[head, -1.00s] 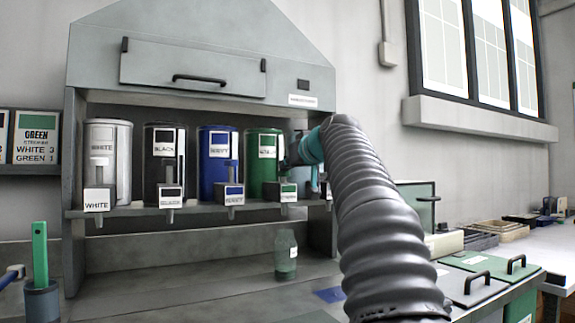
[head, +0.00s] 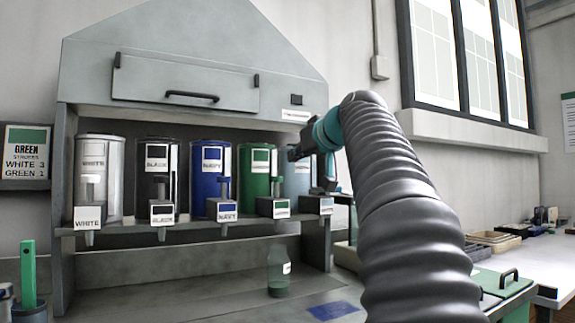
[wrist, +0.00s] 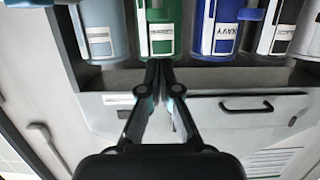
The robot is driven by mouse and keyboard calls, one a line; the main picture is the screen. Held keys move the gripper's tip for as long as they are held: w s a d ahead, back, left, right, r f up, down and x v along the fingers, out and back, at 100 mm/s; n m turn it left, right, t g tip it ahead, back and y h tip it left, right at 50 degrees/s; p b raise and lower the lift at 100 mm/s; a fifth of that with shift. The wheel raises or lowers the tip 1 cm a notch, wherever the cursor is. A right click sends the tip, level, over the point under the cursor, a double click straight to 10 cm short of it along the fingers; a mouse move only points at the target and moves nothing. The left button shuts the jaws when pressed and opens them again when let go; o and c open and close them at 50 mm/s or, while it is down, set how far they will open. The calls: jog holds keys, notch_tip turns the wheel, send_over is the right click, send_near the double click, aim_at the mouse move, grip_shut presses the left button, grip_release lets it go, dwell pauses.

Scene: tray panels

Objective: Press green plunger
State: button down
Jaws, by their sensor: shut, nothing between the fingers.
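The green plunger (head: 277,187) stands upright on its dispenser valve in front of the green canister (head: 254,163) on the shelf. My gripper (head: 294,154) is up and right of the plunger, in front of the pale blue canister (head: 298,177), and apart from the plunger. In the wrist view my gripper's fingertips (wrist: 159,63) are together and empty, just past the green canister's end. Nothing shows between them.
White (head: 112,163), black (head: 158,160) and navy (head: 211,157) canisters stand left of the green one, each with its own plunger. A bottle (head: 278,275) with a green lower part stands on the bench below. A wall sign (head: 25,150) reads GREEN, WHITE 3, GREEN 1.

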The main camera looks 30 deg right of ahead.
jog(key=shift+v, duration=0.85)
